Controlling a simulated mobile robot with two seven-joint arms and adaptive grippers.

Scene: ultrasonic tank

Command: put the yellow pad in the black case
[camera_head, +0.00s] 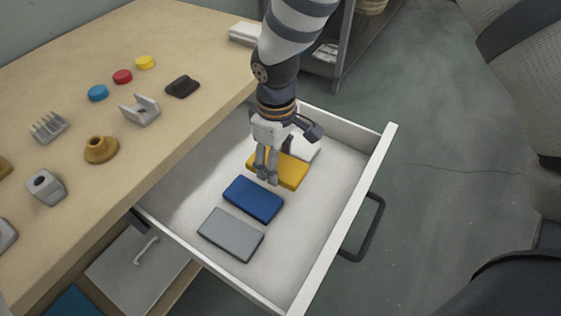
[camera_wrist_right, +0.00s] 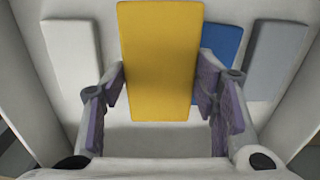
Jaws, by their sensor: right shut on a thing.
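The yellow pad (camera_head: 291,172) is a flat rectangle at the open drawer, and it fills the middle of the right wrist view (camera_wrist_right: 158,60). My right gripper (camera_head: 267,179) is shut on the pad, with a finger at each long side in the wrist view. The pad looks larger than the other pads there and overlaps the blue one, so it appears raised above the drawer floor. A small black object (camera_head: 182,87) lies on the bench; I cannot tell whether it is the black case. My left gripper is not in view.
The white drawer (camera_head: 345,190) also holds a blue pad (camera_head: 254,198), a grey pad (camera_head: 231,234) and a white pad (camera_head: 304,147). The wooden bench (camera_head: 195,40) bears coloured discs and metal parts. The drawer's right side has bare floor.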

